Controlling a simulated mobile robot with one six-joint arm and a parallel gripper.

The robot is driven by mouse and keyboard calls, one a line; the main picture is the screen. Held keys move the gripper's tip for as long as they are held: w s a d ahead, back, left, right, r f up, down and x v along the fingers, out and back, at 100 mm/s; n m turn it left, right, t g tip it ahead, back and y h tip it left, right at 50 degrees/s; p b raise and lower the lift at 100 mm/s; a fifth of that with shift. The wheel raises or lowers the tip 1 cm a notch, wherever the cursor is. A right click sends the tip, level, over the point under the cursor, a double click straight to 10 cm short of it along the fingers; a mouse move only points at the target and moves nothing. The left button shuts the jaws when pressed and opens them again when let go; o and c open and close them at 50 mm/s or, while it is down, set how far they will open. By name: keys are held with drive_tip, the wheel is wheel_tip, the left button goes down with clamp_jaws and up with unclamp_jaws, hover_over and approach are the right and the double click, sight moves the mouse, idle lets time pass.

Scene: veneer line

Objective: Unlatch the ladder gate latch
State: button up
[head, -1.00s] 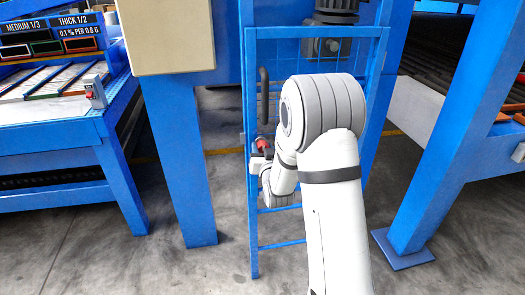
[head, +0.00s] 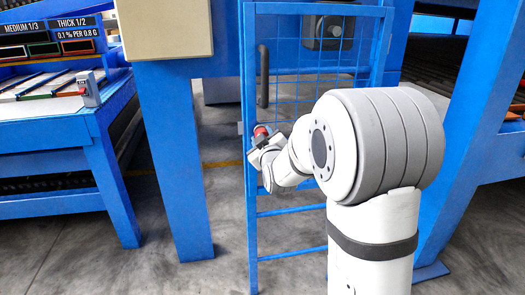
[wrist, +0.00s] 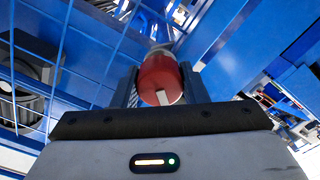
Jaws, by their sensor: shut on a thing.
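The ladder gate (head: 250,215) is a blue frame with wire mesh above and rungs below, upright ahead of me. Its latch has a red knob (head: 262,130) on the gate's left upright, below a dark pull handle (head: 263,75). In the wrist view the red knob (wrist: 160,75) sits between my two dark fingers, with a pale slot or tab on its near face. My gripper (wrist: 160,88) is shut on the knob. In the head view my gripper (head: 262,143) is small and partly hidden by the knob and wrist. The latch mechanism behind the knob is hidden.
A blue post (head: 175,165) stands left of the gate, with a beige box (head: 165,28) at its top. A blue bench (head: 70,130) with coloured strips is at far left. Another thick blue post (head: 465,130) stands at right. Floor shows between the left post and gate.

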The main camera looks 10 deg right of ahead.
drive_tip(key=n+b, duration=0.3)
drive_tip(key=shift+f, duration=0.3)
drive_tip(key=shift+r+n+b, duration=0.25)
drive_tip(key=shift+n+b, duration=1.35)
drive_tip(key=shift+n, duration=0.1)
drive_tip(key=o, duration=1)
drive_tip(key=s, duration=0.7)
drive_tip(key=shift+s, duration=0.4)
drive_tip(key=shift+p, duration=0.3)
